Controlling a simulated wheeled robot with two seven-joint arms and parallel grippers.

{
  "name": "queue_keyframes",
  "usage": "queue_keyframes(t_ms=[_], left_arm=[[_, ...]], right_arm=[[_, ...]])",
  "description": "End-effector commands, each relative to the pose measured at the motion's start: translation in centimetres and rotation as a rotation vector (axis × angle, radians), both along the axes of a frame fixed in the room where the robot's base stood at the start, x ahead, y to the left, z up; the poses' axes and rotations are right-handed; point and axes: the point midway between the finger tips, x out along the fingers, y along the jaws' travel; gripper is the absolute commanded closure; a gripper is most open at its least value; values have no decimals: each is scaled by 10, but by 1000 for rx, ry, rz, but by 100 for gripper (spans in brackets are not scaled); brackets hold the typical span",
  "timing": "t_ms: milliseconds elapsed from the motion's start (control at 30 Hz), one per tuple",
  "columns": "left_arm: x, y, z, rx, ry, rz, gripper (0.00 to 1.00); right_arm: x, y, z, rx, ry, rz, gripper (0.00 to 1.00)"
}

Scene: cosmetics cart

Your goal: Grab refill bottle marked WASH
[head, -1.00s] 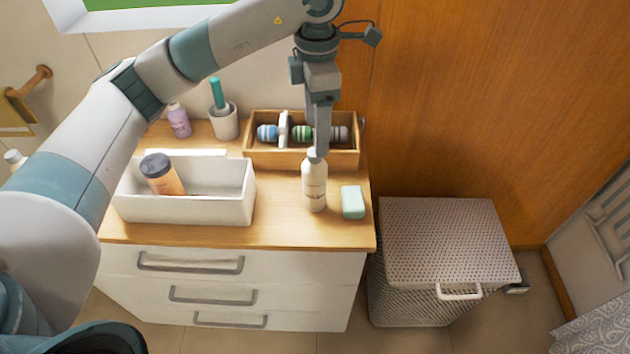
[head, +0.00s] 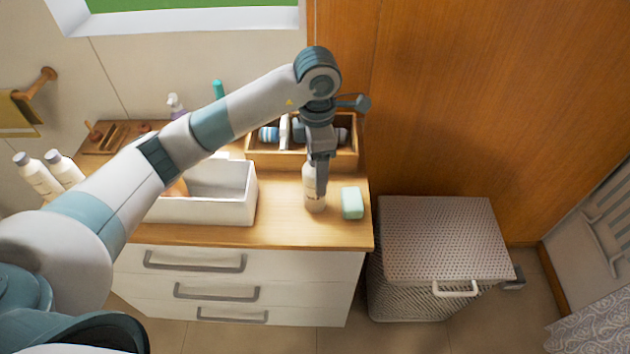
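A white bottle (head: 311,200) stands upright on the wooden cart top, just left of a mint green block. Its label cannot be read here. My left gripper (head: 321,190) points down at the bottle, its finger overlapping the bottle's upper and middle part. Whether the fingers are closed on the bottle cannot be told. Two more white bottles with grey caps, one of them a bottle (head: 38,176) at the far left, stand beyond my arm. My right gripper is not in view.
A white bin (head: 236,207) with an orange bottle, mostly hidden by my arm, stands left. A wooden box (head: 262,158) with rolled items is behind. The mint block (head: 352,203) sits close right. A lidded hamper (head: 440,235) stands right of the cart.

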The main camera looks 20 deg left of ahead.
Motion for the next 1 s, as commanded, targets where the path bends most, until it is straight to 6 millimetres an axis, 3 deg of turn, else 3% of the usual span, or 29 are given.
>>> queue_keyframes(t_ms=[667, 1000], left_arm=[[1, 2, -15, 0, 2, 2, 35], [4, 6, -52, -1, 3, 1, 35]], right_arm=[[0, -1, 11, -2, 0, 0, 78], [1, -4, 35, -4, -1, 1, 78]])
